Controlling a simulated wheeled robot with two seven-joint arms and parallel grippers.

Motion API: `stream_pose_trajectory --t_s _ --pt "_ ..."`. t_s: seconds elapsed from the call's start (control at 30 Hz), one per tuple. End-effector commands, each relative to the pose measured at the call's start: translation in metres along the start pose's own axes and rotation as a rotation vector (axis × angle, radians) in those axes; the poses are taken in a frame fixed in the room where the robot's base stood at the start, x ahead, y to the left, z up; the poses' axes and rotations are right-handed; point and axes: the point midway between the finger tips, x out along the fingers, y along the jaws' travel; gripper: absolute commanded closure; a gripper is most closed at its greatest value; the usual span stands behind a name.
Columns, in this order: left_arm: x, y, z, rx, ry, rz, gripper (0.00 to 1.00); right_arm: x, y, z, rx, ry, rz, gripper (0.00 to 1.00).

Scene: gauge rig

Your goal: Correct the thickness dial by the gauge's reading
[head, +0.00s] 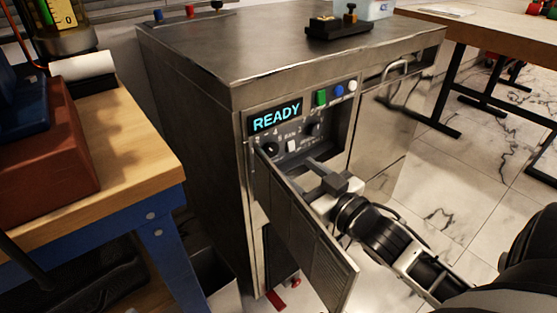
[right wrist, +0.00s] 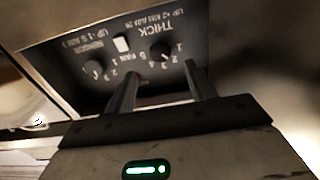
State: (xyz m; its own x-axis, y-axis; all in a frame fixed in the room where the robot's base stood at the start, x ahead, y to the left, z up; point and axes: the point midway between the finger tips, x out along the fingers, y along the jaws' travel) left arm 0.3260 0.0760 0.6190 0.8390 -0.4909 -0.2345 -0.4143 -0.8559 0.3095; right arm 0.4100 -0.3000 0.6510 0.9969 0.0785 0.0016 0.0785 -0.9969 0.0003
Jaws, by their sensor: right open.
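The cabinet's control recess (head: 335,145) holds two dark knobs. The left knob (head: 270,149) carries the THICK label in the upside-down right wrist view, where this thickness dial (right wrist: 169,51) also shows. The other knob (head: 312,129) sits to its right, with a white switch (head: 291,146) between them. My right gripper (head: 311,170) is open in front of the panel. In the right wrist view its fingers (right wrist: 165,82) stand apart with the thickness dial beyond and between them; contact is not visible. A yellow-marked gauge (head: 64,14) showing 0 stands upper left, cut by the frame. My left gripper is not seen.
The open cabinet door (head: 300,235) hangs just left of my right gripper. A display (head: 276,117) reads READY, beside green, blue and white buttons. A wooden workbench (head: 140,145) stands left. A black device (head: 338,28) sits on the cabinet top (head: 230,45).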

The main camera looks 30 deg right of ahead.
Motion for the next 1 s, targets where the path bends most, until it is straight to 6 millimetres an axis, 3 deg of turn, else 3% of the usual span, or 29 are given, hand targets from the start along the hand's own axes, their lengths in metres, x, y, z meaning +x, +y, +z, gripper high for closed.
stream_pose_trajectory --t_s 0.1,0.33,0.5,0.8,0.97,1.0 --pt "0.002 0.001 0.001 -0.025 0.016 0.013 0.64 0.026 0.0 0.001 -0.003 0.005 -0.001 0.45" --pt "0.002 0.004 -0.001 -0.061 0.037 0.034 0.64 0.06 0.0 0.001 0.0 0.002 -0.001 0.45" --pt "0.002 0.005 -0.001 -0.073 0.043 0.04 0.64 0.071 0.0 0.001 -0.001 -0.001 0.0 0.45" --pt "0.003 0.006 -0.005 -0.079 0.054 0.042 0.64 0.072 0.0 0.001 0.0 -0.002 0.0 0.45" --pt "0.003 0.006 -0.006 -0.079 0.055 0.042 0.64 0.072 0.0 0.001 0.0 -0.002 0.0 0.87" --pt "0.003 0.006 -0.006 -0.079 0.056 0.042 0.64 0.072 0.0 0.001 0.0 -0.002 0.0 0.89"
